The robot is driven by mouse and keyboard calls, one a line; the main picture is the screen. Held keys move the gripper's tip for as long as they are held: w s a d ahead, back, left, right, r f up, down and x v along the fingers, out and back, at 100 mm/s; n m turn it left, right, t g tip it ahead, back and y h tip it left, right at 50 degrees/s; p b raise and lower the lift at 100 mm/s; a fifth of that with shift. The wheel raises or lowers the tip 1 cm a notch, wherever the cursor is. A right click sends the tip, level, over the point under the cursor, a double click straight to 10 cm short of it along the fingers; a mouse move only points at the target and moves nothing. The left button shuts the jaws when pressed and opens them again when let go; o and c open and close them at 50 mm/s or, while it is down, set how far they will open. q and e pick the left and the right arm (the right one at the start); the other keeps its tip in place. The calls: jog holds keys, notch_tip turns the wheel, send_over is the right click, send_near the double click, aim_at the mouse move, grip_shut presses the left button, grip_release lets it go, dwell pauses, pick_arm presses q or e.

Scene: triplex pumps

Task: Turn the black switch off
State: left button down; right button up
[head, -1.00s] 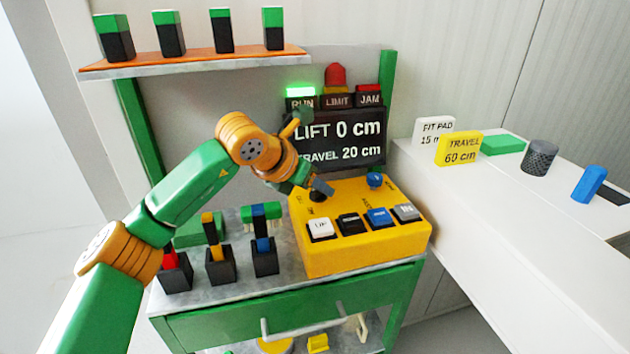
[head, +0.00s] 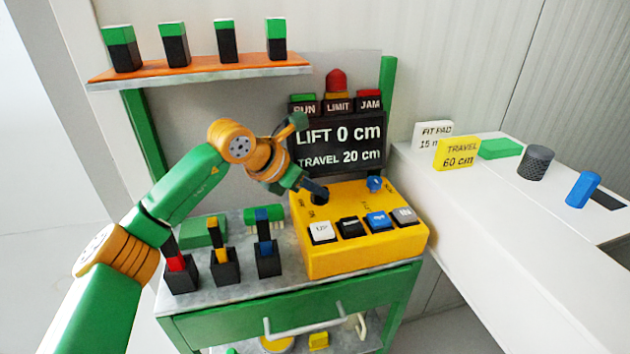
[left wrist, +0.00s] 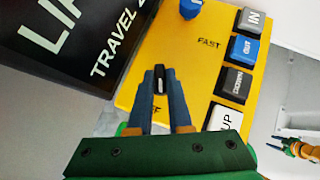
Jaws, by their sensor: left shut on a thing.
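The black switch (head: 319,198) is a round knob on the left part of the yellow control box (head: 350,262). My left gripper (head: 314,190) is at it in the head view and covers part of it. In the left wrist view, the two blue-grey fingers (left wrist: 160,88) are shut on the black switch (left wrist: 159,76), one on each side; a pale line shows on its top. The lettering beside it is partly hidden by the fingers. The RUN lamp (head: 303,99) is dark green and unlit. My right gripper (left wrist: 280,143) seems to show small at the left wrist view's right edge.
A blue knob (head: 375,183) and a row of UP, DOWN, OUT and IN buttons (head: 350,226) are close by on the box. The display (head: 338,147) reads LIFT 0 cm, TRAVEL 20 cm and stands just behind. Black holders (head: 224,268) with coloured pieces stand to the left.

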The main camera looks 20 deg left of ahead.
pick_arm(q)
jog(key=m+h+p, duration=0.1)
jog(key=p, duration=0.1)
jog(key=m+g+h+p, duration=0.1)
jog(key=m, duration=0.1)
jog(key=shift+w+a+r+p, duration=0.1)
jog(key=shift+w+r+p, duration=0.05)
jog(key=shift+r+p, duration=0.25)
jog(key=shift+f+m+g+h+p, duration=0.2)
jog(key=shift+m+g+h+p, duration=0.2)
jog(key=shift+m+g+p, duration=0.35)
jog(key=shift+a+f+m+p, duration=0.1)
jog(key=shift+f+m+p, duration=0.05)
jog(key=shift+m+p, duration=0.2)
jog(key=c, duration=0.8)
grip_release()
jog(key=shift+w+f, duration=0.1)
jog(key=shift+c, duration=0.2)
